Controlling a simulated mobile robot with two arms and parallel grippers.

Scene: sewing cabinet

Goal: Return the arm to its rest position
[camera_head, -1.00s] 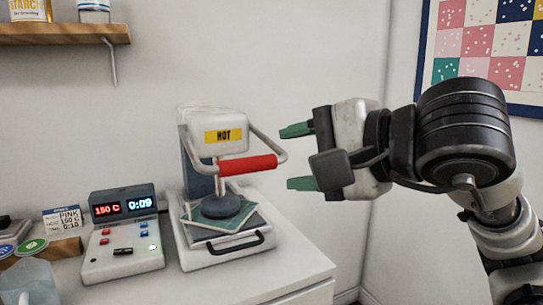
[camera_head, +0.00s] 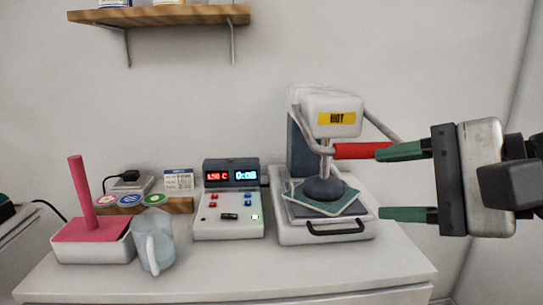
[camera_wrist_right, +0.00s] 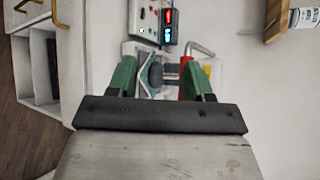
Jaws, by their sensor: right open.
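My right gripper (camera_head: 383,183) is open, with its two green fingers apart, just right of the heat press (camera_head: 335,115) in the head view. Its upper fingertip appears beside or in front of the right end of the red press handle (camera_head: 352,150); I cannot tell if they touch. In the right wrist view, the open fingers (camera_wrist_right: 161,82) frame part of the press, and the red handle (camera_wrist_right: 185,66) shows beside one finger. The press pad rests on a teal fabric piece (camera_head: 345,203). My left gripper is not in view.
A control box (camera_head: 229,227) reads 150 C and 0:08. Left of it stand a clear jug (camera_head: 154,255), a white tub (camera_head: 75,252) with a pink post, and a wooden strip (camera_head: 140,208) with round tags. A shelf (camera_head: 170,15) hangs above. The cabinet's front right top is clear.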

